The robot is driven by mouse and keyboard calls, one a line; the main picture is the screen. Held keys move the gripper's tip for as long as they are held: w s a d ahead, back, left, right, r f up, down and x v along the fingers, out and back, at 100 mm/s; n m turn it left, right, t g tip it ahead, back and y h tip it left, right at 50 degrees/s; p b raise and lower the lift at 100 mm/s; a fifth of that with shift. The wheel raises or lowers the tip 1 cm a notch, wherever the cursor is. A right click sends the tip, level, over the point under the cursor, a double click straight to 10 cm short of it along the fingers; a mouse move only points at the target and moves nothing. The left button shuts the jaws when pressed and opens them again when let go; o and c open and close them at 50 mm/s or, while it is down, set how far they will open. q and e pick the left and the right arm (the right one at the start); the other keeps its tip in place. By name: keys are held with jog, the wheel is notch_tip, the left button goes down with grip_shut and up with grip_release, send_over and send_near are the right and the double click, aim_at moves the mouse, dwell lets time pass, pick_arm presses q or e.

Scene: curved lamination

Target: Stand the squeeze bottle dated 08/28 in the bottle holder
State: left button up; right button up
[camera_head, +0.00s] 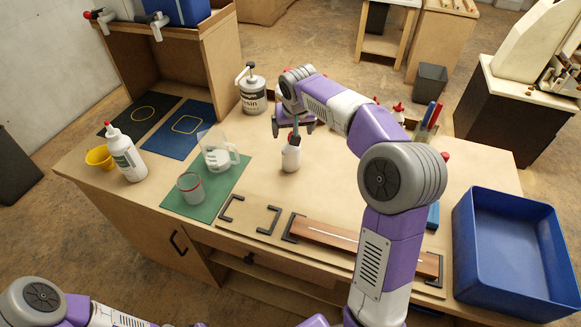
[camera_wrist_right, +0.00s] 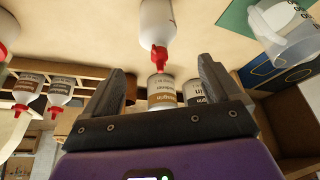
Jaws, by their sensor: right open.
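A small white squeeze bottle (camera_head: 291,159) stands upright on the middle of the table. My right gripper (camera_head: 293,129) is over its top with the jaws open. In the right wrist view the white bottle (camera_wrist_right: 157,22) points its red tip towards the space between the open fingers (camera_wrist_right: 160,85); I see no grip on it. Its date is not visible. More red-tipped bottles (camera_head: 398,111) stand behind my right arm; two labelled ones (camera_wrist_right: 28,86) show in the wrist view, their dates too small to read. I cannot clearly make out the bottle holder. My left gripper is out of view.
A resin can (camera_head: 252,94) stands behind the bottle. A pitcher (camera_head: 217,154) and a cup (camera_head: 190,187) stand on the green mat (camera_head: 183,209). A larger white bottle (camera_head: 127,160) and a yellow cup (camera_head: 99,157) are at left. A blue bin (camera_head: 475,250) is at right.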

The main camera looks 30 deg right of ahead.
aim_at(291, 154)
jog(key=x, duration=0.3)
jog(key=b+x, duration=0.1)
jog(key=x, duration=0.1)
jog(key=b+x, duration=0.1)
jog(key=x, duration=0.2)
jog(key=shift+w+d+f, duration=0.2)
jog(key=shift+d+f, duration=0.05)
jog(key=shift+d, duration=0.05)
jog(key=shift+r, duration=0.1)
jog(key=shift+c, duration=0.5)
grip_shut()
